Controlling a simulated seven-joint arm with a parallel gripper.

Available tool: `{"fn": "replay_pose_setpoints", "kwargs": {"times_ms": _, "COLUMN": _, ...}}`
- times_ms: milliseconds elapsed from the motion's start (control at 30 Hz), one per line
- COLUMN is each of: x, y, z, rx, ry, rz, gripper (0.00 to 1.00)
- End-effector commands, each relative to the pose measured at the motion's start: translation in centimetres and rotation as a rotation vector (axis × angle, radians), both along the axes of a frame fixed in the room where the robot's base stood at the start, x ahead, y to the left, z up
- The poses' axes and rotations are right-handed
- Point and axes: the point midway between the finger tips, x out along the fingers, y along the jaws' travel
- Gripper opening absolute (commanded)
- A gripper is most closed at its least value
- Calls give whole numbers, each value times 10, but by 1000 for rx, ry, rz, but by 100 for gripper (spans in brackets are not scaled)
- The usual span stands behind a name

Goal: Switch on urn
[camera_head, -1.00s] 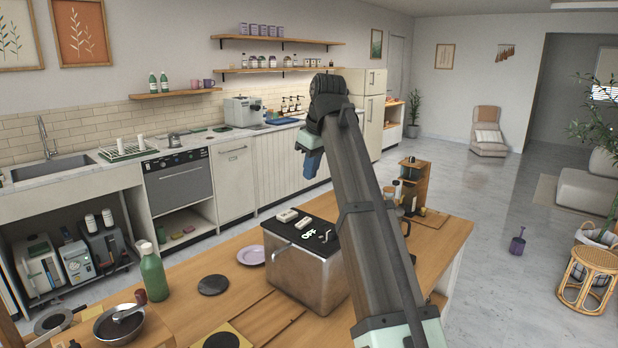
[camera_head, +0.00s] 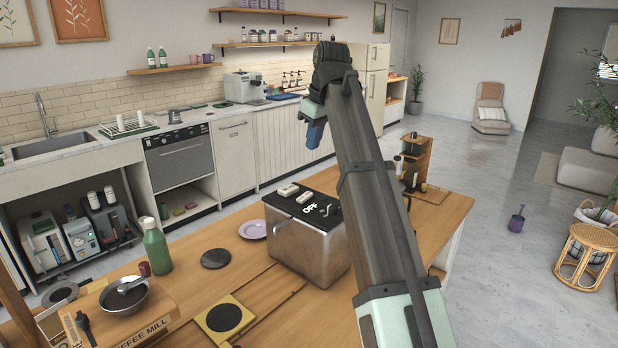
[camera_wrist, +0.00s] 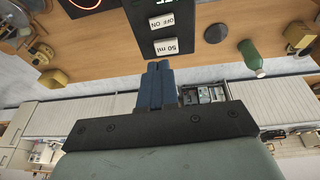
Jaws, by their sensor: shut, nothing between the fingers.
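The urn (camera_head: 310,250) is a boxy metal unit with a black top, standing on the wooden counter. Its top carries two white buttons and a display (camera_head: 308,208) reading "OFF". In the wrist view the black top (camera_wrist: 160,8) shows a white switch labelled "OFF ON" (camera_wrist: 173,20) and a white button labelled "50 ml" (camera_wrist: 178,46). My gripper (camera_head: 314,134) is above and beyond the urn in the head view, apart from it. Its blue fingers (camera_wrist: 159,66) are shut and empty, their tips near the "50 ml" button in the wrist picture.
A green bottle (camera_head: 156,245), a dark round pad (camera_head: 215,258) and a purple plate (camera_head: 253,230) sit left of the urn. A wooden stand (camera_head: 417,158) is on the right. A coffee mill box (camera_head: 150,325) with a bowl is at front left.

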Motion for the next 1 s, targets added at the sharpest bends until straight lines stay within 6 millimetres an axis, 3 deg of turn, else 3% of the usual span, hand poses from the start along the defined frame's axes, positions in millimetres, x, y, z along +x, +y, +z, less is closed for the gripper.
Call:
{"fn": "replay_pose_setpoints", "kwargs": {"times_ms": 167, "x": 2, "y": 2, "z": -11, "rx": 0, "ry": 0, "rz": 0, "gripper": 0}}
{"fn": "replay_pose_setpoints", "kwargs": {"times_ms": 700, "x": 23, "y": 16, "z": -97, "rx": -1, "ry": 2, "rz": 0, "gripper": 0}}
{"fn": "replay_pose_setpoints", "kwargs": {"times_ms": 1000, "x": 27, "y": 12, "z": -130, "rx": 0, "ry": 1, "rz": -1, "gripper": 0}}
